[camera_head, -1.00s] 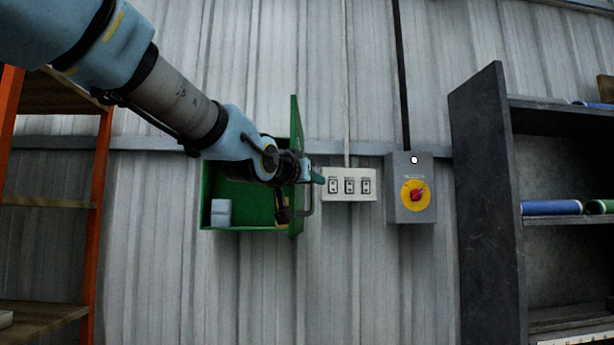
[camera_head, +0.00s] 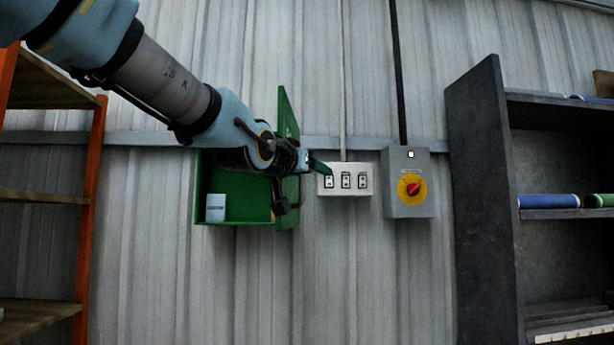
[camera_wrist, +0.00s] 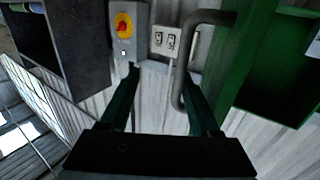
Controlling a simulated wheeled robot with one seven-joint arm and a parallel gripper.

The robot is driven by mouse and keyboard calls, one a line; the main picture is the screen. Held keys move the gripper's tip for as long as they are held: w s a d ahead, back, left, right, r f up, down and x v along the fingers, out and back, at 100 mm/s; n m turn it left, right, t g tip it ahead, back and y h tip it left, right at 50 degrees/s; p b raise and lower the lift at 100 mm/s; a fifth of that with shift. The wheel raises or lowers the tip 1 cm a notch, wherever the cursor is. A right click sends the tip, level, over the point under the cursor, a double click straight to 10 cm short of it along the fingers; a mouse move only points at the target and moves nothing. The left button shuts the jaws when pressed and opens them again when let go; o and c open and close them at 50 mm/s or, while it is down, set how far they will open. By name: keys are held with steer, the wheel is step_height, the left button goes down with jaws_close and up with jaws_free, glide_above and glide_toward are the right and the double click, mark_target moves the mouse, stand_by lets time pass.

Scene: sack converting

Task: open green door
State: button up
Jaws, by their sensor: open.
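The green door (camera_head: 287,115) of a green wall cabinet (camera_head: 245,213) stands well open, swung out from the wall and seen nearly edge-on. My gripper (camera_head: 322,167) is at the door, its fingertips pointing right toward the white switch panel. In the wrist view the green door (camera_wrist: 243,50) is at the right with its grey curved handle (camera_wrist: 183,62). My open gripper (camera_wrist: 162,105) has its two dark green fingers apart. The lower part of the handle appears between them, close to the right finger; contact cannot be told. My wrist hides part of the door in the head view.
A white switch panel (camera_head: 345,179) and a grey box with a red-and-yellow rotary switch (camera_head: 408,182) are on the wall to the right. A dark shelf (camera_head: 485,200) stands farther right. An orange-framed shelf (camera_head: 90,210) is at the left. A pale box (camera_head: 216,208) sits inside the cabinet.

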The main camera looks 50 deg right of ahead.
steer(key=shift+s+d+f, duration=0.15)
steer(key=shift+s+f, duration=0.65)
steer(key=shift+s, duration=0.1)
steer(key=shift+o, duration=1.4)
steer(key=shift+s+f+b, duration=0.15)
steer(key=shift+s+b, duration=0.05)
steer(key=shift+b, duration=0.15)
steer(key=shift+o, duration=0.9)
steer(key=shift+s+a+b, duration=0.35)
steer(key=shift+s+a, duration=0.1)
steer(key=shift+a, duration=0.05)
steer(key=shift+s+a+b, duration=0.65)
steer(key=shift+s+a, duration=0.05)
steer(key=shift+s, duration=0.2)
steer(key=shift+s+a, duration=0.25)
steer(key=c, duration=0.3)
steer(key=shift+s+a+r+b, duration=0.3)
steer(key=shift+s+a+r, duration=0.15)
steer(key=shift+s, duration=0.2)
steer(key=shift+c, duration=0.8)
steer(key=shift+s+a+b, duration=1)
steer(key=shift+s+a, duration=0.2)
